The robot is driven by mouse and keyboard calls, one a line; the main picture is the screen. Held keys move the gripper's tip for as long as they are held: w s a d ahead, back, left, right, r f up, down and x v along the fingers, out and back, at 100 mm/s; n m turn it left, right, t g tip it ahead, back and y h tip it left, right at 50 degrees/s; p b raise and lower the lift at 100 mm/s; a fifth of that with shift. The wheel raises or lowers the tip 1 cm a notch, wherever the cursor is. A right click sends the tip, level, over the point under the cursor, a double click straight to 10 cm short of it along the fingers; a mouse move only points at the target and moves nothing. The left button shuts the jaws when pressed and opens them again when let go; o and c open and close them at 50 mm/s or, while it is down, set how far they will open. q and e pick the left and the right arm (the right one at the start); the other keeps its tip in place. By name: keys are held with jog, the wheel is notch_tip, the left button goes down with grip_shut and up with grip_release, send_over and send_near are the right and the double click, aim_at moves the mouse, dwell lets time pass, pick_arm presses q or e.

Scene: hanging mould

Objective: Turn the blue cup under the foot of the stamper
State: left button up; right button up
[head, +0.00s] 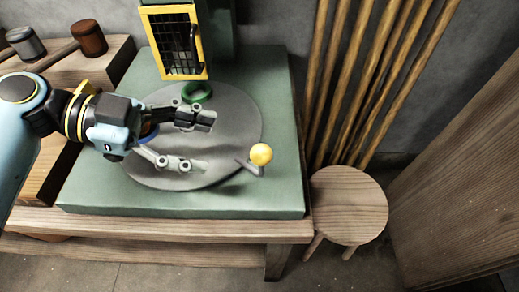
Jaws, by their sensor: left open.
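The green stamper (222,30) stands at the back, with a yellow-framed cage (178,42) on its front. Its foot is not clearly visible. A round grey turntable (232,140) lies on the green base in front of it. A green ring-shaped cup (198,93) is on the turntable's far part, near the cage. A blue rim with a brown inside, likely the blue cup (149,132), shows at the turntable's left, mostly hidden by my left gripper (200,142). That gripper is open over the disc, its fingers spread and pointing right. My right gripper is out of view.
A yellow ball knob (261,154) on a short handle sticks out at the turntable's right edge. A wooden stool (348,204) and several upright poles (375,70) stand to the right. Mallets (88,38) lie on a wooden block at the back left.

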aim_at(252, 150)
pick_arm(q)
jog(key=x, duration=1)
jog(key=shift+d, duration=0.4)
jog(key=shift+f, duration=0.1)
grip_shut()
jog(key=shift+w, duration=0.15)
